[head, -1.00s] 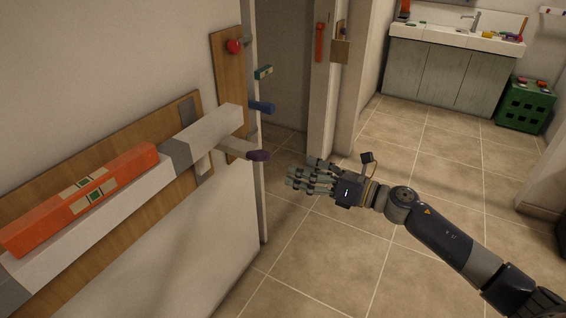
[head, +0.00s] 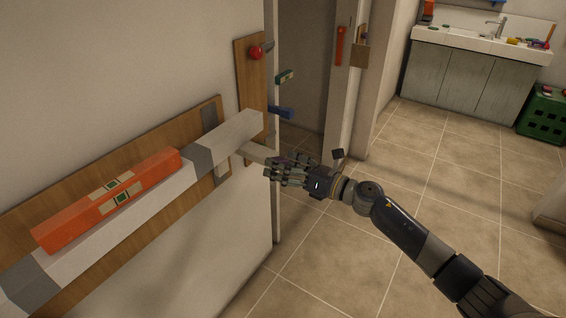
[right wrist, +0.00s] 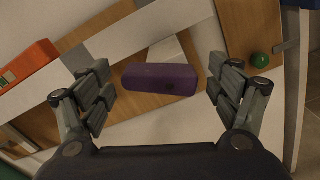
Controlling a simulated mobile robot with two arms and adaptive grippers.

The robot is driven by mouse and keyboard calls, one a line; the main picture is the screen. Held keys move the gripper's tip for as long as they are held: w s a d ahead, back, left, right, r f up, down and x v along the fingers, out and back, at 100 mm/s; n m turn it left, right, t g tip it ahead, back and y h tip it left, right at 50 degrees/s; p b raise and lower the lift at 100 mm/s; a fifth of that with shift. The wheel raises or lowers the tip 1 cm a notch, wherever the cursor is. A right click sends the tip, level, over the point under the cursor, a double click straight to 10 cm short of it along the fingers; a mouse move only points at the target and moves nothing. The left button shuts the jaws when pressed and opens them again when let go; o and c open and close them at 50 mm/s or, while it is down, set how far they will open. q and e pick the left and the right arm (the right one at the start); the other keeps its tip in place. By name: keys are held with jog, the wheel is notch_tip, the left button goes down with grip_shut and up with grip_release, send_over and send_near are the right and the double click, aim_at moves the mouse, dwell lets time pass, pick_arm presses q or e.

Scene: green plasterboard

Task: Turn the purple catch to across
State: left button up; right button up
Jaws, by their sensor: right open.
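The purple catch (right wrist: 160,78) shows in the right wrist view as a rounded bar lying roughly level across the picture, between my right gripper's spread fingers. A gap shows on each side of it. In the head view its purple end is mostly hidden behind my fingers; its pale stem (head: 258,152) reaches out from the board on the wall. My right gripper (head: 280,170) is open, with its fingertips at the end of that stem. My left gripper is not in view.
A long pale bar (head: 100,238) with an orange block (head: 110,200) runs along the board at left.

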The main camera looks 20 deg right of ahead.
jog(key=c, duration=1.1)
jog(key=shift+m, duration=0.3)
jog(key=m+p, duration=0.1)
jog(key=m, duration=0.2)
jog(key=m+p, duration=0.1)
jog(key=m, duration=0.1)
jog(key=shift+w+d+r+p, duration=0.15)
jog(key=shift+d+r+p, duration=0.05)
jog(key=shift+r+p, duration=0.1)
jog(key=m+p, duration=0.1)
jog(key=m, duration=0.2)
jog(key=shift+d+m, duration=0.1)
jog(key=shift+m, duration=0.3)
jog(key=shift+w+d+f+m+p, duration=0.1)
jog(key=shift+m+p, duration=0.2)
jog(key=shift+m, duration=0.3)
jog(key=shift+w+f+m+p, duration=0.1)
jog(key=shift+m+p, duration=0.15)
jog(key=shift+m, duration=0.35)
